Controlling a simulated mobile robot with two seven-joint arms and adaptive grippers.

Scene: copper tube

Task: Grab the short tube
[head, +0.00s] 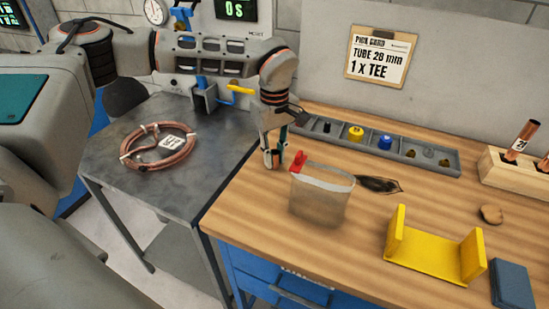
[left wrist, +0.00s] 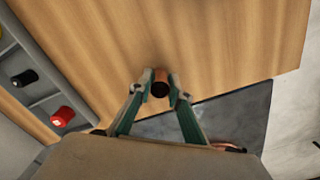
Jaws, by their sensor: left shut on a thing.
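My left gripper (head: 272,158) hangs fingers-down over the left part of the wooden bench, just left of a clear bin with a red clip. In the left wrist view my left gripper (left wrist: 161,85) is shut on a short copper tube (left wrist: 161,77), whose dark open end faces the camera. In the head view the tube is mostly hidden by the fingers. I cannot tell whether it touches the bench top. My right gripper is in neither view.
The clear bin (head: 322,199) stands close right of the gripper. Behind are a grey parts tray (head: 440,165) and a wooden block (head: 507,172) with upright copper tubes. A yellow bracket (head: 432,258) lies in front. A copper coil (head: 128,152) lies on the metal table.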

